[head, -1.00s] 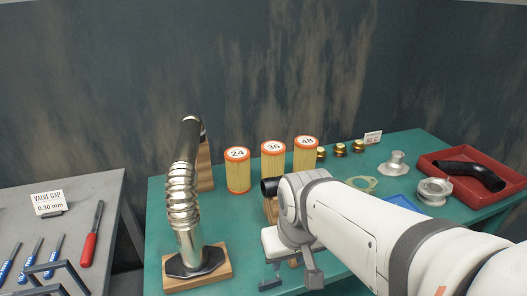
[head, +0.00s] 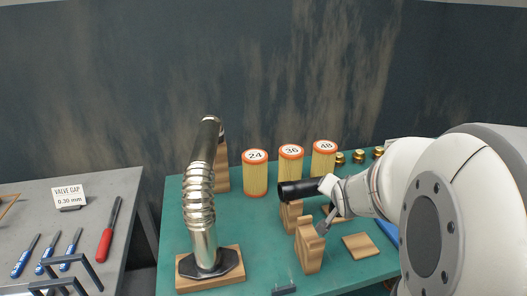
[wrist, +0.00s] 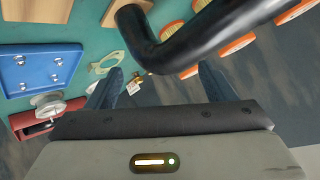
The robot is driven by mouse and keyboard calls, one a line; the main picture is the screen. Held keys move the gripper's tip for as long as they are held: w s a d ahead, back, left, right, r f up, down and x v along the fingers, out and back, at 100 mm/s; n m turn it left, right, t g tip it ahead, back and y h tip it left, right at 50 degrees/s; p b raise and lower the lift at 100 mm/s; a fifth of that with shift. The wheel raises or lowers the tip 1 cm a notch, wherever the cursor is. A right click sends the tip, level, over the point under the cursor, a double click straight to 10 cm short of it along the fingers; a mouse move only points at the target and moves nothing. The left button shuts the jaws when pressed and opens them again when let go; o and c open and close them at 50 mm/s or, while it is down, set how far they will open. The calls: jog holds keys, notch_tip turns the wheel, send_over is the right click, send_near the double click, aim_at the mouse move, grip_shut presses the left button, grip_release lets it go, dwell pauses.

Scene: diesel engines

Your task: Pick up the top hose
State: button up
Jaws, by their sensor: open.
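A black curved hose, which I take to be the top hose (head: 295,189), rests on wooden stands (head: 308,247) in the middle of the green table. In the wrist view the hose (wrist: 205,38) curves across the top, with one end at a wooden block. My gripper (wrist: 160,78) is open, its two blue-grey fingers pointing toward the hose. The hose bend shows just beyond and between the fingertips, and nothing is held. Whether a finger touches it cannot be told. In the head view my arm hides the right end of the hose and most of my gripper.
Orange-rimmed filters (head: 291,172) stand behind the hose. A silver bellows pipe (head: 199,205) stands on a wooden base at left. Brass fittings (head: 358,157) are at the back. A blue tray (wrist: 40,70) and a red tray (wrist: 30,122) show in the wrist view.

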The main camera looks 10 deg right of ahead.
jog(key=w+f+m+t+y, duration=0.1)
jog(key=w+m+y, duration=0.1)
jog(key=w, duration=0.1)
jog(key=w+f+m+t+y+b, duration=0.1)
jog(key=w+f+m+t+y, duration=0.1)
jog(key=w+y, duration=0.1)
jog(key=w+f+m+t+y, duration=0.1)
jog(key=w+f+m+y, duration=0.1)
jog(key=w, duration=0.2)
jog(key=shift+w+d+t+y+b, duration=0.15)
jog(key=shift+w+t+y+b, duration=0.15)
jog(key=shift+t+y, duration=0.1)
jog(key=c, duration=1.6)
jog(key=shift+o, duration=0.2)
jog(key=shift+r, duration=0.15)
